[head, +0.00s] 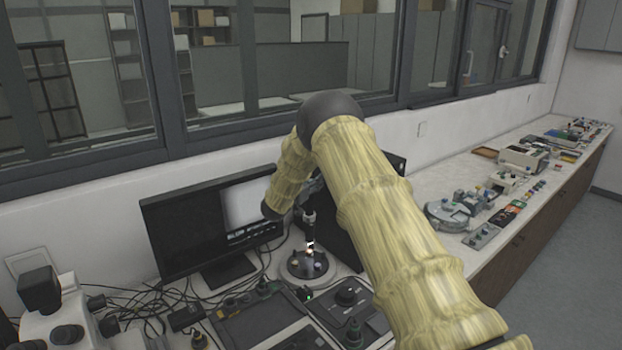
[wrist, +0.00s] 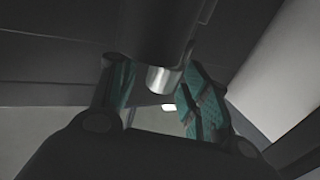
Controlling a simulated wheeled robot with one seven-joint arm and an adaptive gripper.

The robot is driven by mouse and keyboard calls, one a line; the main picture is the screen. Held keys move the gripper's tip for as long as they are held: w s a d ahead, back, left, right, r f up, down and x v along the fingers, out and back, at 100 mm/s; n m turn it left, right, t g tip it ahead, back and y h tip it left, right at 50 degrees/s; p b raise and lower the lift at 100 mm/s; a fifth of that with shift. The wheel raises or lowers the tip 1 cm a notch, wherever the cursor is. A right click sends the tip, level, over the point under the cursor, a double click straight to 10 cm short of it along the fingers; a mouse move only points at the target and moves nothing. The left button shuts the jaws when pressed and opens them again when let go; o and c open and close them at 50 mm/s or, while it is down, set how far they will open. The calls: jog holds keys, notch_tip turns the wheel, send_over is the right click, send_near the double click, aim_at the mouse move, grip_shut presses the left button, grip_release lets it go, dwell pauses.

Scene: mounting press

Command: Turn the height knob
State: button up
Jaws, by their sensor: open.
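My gripper (wrist: 156,72) shows in the wrist view with its two teal-padded fingers apart. A dark cylinder (wrist: 155,30) with a silver end comes down between or just beyond the fingers; I cannot tell whether they touch it, or whether it is the height knob. In the head view, a press-like device (head: 307,264) with a round dark base and a lit spot stands right of the monitor. My yellow-sleeved arm reaches over this area and hides part of it. I cannot make out the height knob for certain in the head view.
A black monitor (head: 190,225) stands left of the device. Cables (head: 180,300) and small control boxes (head: 350,298) crowd the bench front. A microscope-like instrument (head: 45,300) is at the lower left. The long counter (head: 425,180) at right carries more equipment. Windows line the back wall.

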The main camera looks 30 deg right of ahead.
jog(key=shift+d, duration=0.1)
grip_shut()
jog(key=shift+t+b, duration=0.4)
jog(key=shift+t, duration=0.1)
jog(key=n+t+y+b, duration=0.3)
jog(key=b, duration=0.1)
jog(key=shift+f, duration=0.25)
jog(key=n+t+y+b, duration=0.4)
jog(key=y+b, duration=0.1)
jog(key=b, duration=0.1)
jog(key=shift+n+t+y, duration=0.3)
jog(key=n+t+y+b, duration=0.1)
jog(key=n+y+b, duration=0.1)
jog(key=y, duration=0.2)
jog(key=shift+r+n, duration=0.15)
jog(key=shift+n, duration=0.25)
jog(key=shift+r+n+t+y+b, duration=0.1)
jog(key=shift+n+t+y+b, duration=0.35)
jog(key=shift+n+y, duration=1)
jog(key=shift+y, duration=0.95)
